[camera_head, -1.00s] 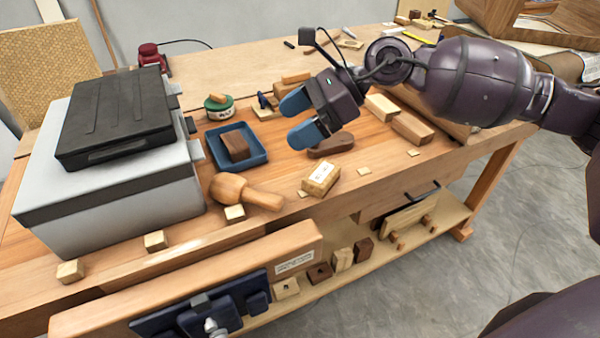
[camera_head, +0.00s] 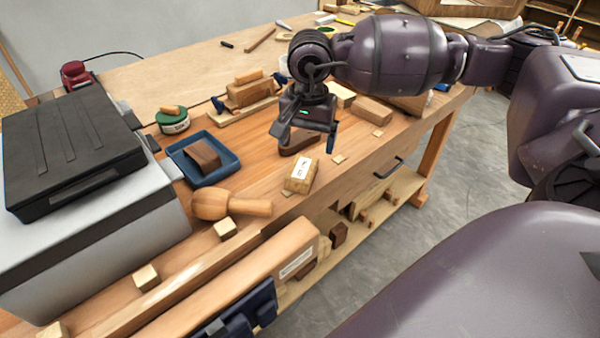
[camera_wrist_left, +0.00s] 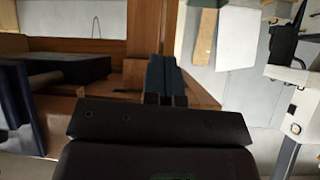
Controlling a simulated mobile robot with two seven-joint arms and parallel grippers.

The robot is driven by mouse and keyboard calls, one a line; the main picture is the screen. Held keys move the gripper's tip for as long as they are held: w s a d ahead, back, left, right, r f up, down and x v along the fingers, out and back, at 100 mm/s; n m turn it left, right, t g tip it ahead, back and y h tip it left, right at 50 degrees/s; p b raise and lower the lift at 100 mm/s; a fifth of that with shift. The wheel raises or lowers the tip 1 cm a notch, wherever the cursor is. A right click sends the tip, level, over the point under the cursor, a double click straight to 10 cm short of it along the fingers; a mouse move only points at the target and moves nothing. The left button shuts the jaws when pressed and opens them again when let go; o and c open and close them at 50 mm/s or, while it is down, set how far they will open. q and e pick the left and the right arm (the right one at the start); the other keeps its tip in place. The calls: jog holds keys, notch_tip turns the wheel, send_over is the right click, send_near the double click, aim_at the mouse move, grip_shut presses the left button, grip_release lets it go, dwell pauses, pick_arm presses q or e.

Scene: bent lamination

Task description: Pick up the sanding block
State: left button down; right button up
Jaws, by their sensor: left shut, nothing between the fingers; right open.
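A tan block with a white label (camera_head: 301,175), which may be the sanding block, lies on the bench near its front edge. Just behind it lies a dark brown rounded block (camera_head: 299,143); I cannot tell for sure which is the sanding block. My right gripper (camera_head: 306,137) points down, open and empty, above and slightly behind the labelled block. It partly covers the rounded block. My left gripper (camera_wrist_left: 161,62) shows only in the left wrist view, its blue fingers together with nothing between them, away from both blocks.
A blue tray (camera_head: 228,180) with a brown block stands left of the blocks, with a wooden mallet (camera_head: 232,206) in front of it. A green tin (camera_head: 173,122) and a wooden plane (camera_head: 247,93) stand behind. A grey case (camera_head: 150,235) fills the left side.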

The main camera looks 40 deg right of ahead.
aim_at(301, 170)
notch_tip(301, 170, down, 4)
jog(key=shift+w+a+f, duration=0.1)
jog(key=shift+f, duration=0.3)
jog(key=f, duration=0.3)
jog(key=f+b, duration=0.1)
jog(key=f, duration=0.1)
jog(key=shift+w+a, duration=0.25)
jog(key=shift+a, duration=0.05)
jog(key=c, duration=1)
jog(key=shift+r, duration=0.55)
pick_arm(q)
jog(key=shift+w+a+r+p, duration=0.15)
jog(key=shift+r+p, duration=0.2)
jog(key=shift+p, duration=0.6)
pick_arm(e)
notch_tip(301, 170, up, 19)
jog(key=shift+r, duration=0.1)
pick_arm(q)
jog(key=shift+w+r, duration=0.1)
